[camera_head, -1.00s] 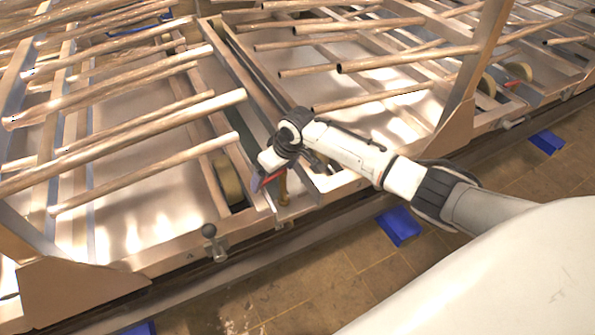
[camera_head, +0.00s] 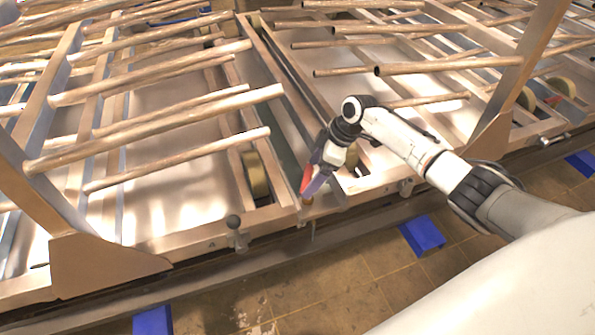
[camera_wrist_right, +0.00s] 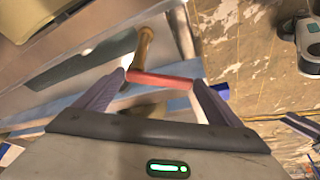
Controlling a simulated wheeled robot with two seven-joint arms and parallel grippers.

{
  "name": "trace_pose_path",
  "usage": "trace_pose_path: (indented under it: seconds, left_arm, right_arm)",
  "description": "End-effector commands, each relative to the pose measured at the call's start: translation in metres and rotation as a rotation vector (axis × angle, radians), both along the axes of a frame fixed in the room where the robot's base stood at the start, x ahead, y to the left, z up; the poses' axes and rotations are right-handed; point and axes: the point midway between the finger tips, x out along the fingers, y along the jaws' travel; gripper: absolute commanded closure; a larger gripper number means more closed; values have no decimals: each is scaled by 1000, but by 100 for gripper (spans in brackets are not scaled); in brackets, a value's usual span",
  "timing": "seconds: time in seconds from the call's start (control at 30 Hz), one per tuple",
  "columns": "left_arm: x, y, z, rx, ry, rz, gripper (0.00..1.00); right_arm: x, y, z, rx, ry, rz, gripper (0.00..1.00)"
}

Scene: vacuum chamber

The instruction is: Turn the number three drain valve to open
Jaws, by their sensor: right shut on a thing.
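The valve has a red lever handle (camera_wrist_right: 160,80) on a brass stem (camera_wrist_right: 145,42), both clear in the right wrist view. In the head view the red handle (camera_head: 306,179) shows beside my fingers, at the frame's front rail. My right gripper (camera_head: 318,182) points down there. In the right wrist view my right gripper (camera_wrist_right: 158,98) has its two purple-grey fingers on either side of the red handle, shut on it lengthwise. No number can be read on the valve. My left gripper is not in view.
The metal frame's front rail (camera_head: 200,244) runs under the valve. Round-ended fittings (camera_head: 235,222) sit along the rail. Blue blocks (camera_head: 422,235) lie on the open floor in front.

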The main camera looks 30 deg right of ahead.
Motion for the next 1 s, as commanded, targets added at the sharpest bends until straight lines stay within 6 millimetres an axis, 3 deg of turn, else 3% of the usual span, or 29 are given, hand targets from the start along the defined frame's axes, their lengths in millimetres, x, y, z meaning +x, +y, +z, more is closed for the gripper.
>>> trace_pose_path:
  seconds: [0.2,0.57,0.6,0.63,0.87,1.0]
  left_arm:
    - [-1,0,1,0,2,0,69]
    - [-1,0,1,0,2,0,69]
    - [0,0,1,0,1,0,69]
    - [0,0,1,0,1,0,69]
    - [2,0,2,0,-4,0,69]
    - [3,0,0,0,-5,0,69]
  right_arm:
    - [-5,-10,0,2,-4,17,51]
    - [-5,-10,0,1,-4,21,51]
    - [-5,-10,0,1,-4,21,8]
    - [-5,-10,0,0,-3,21,3]
    - [-5,-10,0,1,-2,19,0]
    - [0,2,-1,3,-3,5,0]
